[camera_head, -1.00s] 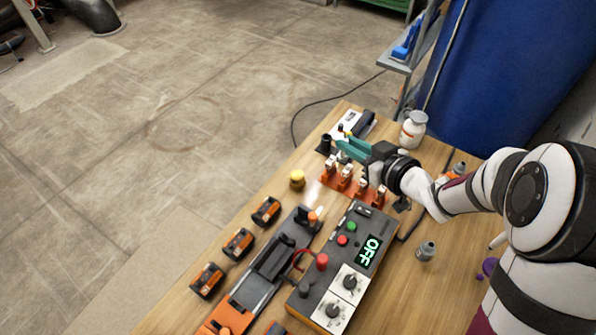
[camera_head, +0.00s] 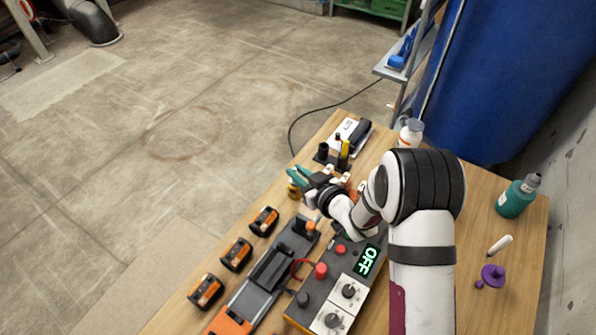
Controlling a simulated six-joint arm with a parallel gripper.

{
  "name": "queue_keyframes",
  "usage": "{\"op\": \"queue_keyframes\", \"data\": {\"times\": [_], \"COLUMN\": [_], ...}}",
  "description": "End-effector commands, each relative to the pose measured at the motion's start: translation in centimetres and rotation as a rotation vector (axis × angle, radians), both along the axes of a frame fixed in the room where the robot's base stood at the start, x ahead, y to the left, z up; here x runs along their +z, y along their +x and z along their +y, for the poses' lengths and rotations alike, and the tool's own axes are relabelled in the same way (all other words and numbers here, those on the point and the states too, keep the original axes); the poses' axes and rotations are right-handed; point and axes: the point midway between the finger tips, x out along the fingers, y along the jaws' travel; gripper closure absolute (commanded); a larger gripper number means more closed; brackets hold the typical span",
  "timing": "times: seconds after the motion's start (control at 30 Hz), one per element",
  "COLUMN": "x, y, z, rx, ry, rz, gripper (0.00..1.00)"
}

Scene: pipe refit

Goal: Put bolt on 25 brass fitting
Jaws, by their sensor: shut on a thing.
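The brass fitting (camera_head: 293,190) stands on the wooden table left of the orange rack, partly covered by my gripper. I cannot tell whether the bolt touches the fitting.
A black holder with upright black and yellow pieces (camera_head: 343,155) stands behind. A control box reading OFF (camera_head: 366,262) is in front. Several orange-black blocks (camera_head: 236,254) line the left edge. A teal bottle (camera_head: 516,197) and purple piece (camera_head: 493,275) are at right.

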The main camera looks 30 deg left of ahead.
Motion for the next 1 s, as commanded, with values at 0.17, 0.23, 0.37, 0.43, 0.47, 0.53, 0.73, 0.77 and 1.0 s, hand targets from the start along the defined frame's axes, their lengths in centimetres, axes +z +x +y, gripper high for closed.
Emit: {"op": "queue_keyframes", "data": {"times": [0.17, 0.23, 0.37, 0.43, 0.47, 0.53, 0.73, 0.77, 1.0], "x": [-0.1, -0.1, -0.1, -0.1, 0.0, 0.3, 1.7, 2.0, 3.9], "y": [0.0, 0.0, 0.0, 0.0, 0.0, 0.0, -1.4, -1.7, -3.9], "z": [0.0, 0.0, 0.0, 0.0, 0.0, 0.0, -3.5, -4.2, -9.2], "rx": [0.000, 0.000, 0.000, 0.000, 0.000, 0.000, -0.003, -0.003, -0.003], "ry": [0.000, 0.000, 0.000, 0.000, 0.000, 0.001, 0.000, 0.000, 0.000], "rz": [0.000, 0.000, 0.000, 0.000, 0.000, -0.001, -0.001, 0.000, 0.000], "gripper": [0.60, 0.53, 0.53, 0.53, 0.53, 0.53, 0.53, 0.53, 0.53]}}
